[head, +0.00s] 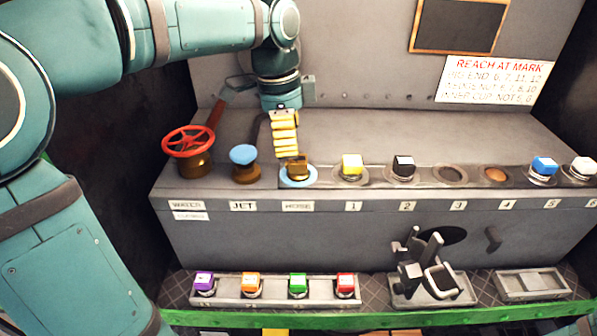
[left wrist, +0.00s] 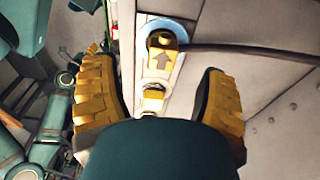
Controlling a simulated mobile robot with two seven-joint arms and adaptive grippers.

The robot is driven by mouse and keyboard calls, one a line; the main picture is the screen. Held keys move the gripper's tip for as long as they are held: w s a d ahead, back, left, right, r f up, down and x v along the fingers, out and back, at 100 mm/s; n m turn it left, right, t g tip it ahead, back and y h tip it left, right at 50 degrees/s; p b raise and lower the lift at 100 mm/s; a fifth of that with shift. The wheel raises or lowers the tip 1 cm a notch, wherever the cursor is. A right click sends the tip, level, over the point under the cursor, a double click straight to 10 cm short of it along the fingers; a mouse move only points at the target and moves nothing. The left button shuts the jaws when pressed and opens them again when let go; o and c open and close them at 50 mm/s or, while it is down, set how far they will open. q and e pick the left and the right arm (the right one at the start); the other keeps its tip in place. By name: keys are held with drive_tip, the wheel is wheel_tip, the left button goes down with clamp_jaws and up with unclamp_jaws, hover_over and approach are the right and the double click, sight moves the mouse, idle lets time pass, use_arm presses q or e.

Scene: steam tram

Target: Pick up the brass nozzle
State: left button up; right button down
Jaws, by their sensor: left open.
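The brass nozzle (head: 297,168) stands on a blue ring above the HOSE label on the grey bench. In the left wrist view the nozzle (left wrist: 163,42) shows a dark arrow on its face, with the blue ring behind it. My left gripper (head: 287,151) hangs over the bench at the nozzle, its yellow ribbed fingers pointing down. In the left wrist view the left gripper (left wrist: 160,105) is open, fingers wide apart, with the nozzle ahead between their lines and nothing held. In the head view the fingers partly cover the nozzle's top. My right gripper is not in view.
A red valve wheel (head: 189,142) and a blue-topped JET knob (head: 244,156) stand left of the nozzle. A tray (head: 232,297) of coloured pieces lies below in front.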

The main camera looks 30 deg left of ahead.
sight(297, 158)
use_arm(q)
drive_tip(key=shift+w+d+f+b, duration=0.2)
drive_tip(key=shift+f, duration=0.75)
drive_tip(key=shift+w+d+f+b, duration=0.2)
drive_tip(key=shift+f+b, duration=0.05)
drive_tip(key=shift+f, duration=0.65)
drive_tip(key=shift+w+d+f+b, duration=0.2)
drive_tip(key=shift+f, duration=0.75)
clamp_jaws()
